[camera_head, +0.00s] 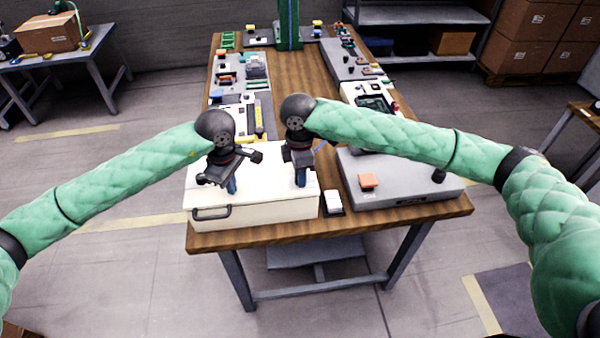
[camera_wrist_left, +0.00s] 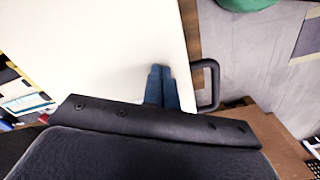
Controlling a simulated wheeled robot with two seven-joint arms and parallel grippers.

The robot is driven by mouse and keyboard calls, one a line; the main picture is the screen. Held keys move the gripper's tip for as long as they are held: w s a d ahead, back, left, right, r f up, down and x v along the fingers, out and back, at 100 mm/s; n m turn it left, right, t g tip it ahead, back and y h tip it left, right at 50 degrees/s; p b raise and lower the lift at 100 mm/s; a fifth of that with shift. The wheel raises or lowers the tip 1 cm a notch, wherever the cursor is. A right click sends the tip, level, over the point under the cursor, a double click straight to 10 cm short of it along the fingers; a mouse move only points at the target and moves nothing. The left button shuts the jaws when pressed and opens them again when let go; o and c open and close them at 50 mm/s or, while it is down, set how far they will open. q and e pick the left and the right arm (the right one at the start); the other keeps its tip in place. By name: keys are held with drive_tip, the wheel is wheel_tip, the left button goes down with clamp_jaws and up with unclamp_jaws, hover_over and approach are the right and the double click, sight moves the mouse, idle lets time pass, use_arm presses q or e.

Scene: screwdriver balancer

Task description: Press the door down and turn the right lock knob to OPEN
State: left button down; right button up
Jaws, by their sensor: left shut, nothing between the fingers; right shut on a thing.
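The white door (camera_head: 260,190) is the lid of a low white box at the front left of the table. It looks closed and flat. A dark handle (camera_head: 211,212) sits on the box's front face, and this handle shows in the left wrist view (camera_wrist_left: 211,85). My left gripper (camera_head: 232,188) points down at the lid's left part. Its blue fingers are shut and empty, at or just above the lid near the handle edge in the left wrist view (camera_wrist_left: 160,75). My right gripper (camera_head: 300,182) points down at the lid's right part, shut on the right lock knob, which its fingers hide. Knob markings are not readable.
Several devices line both table sides further back. The table's wooden middle strip (camera_head: 290,90) is clear.

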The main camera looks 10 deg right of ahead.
use_arm(q)
drive_tip(key=shift+a+f, duration=0.1)
drive_tip(key=shift+f, duration=0.05)
use_arm(e)
drive_tip(key=shift+n, duration=0.6)
drive_tip(key=o, duration=1)
drive_tip(key=r, duration=1.2)
drive_tip(key=shift+w, duration=0.3)
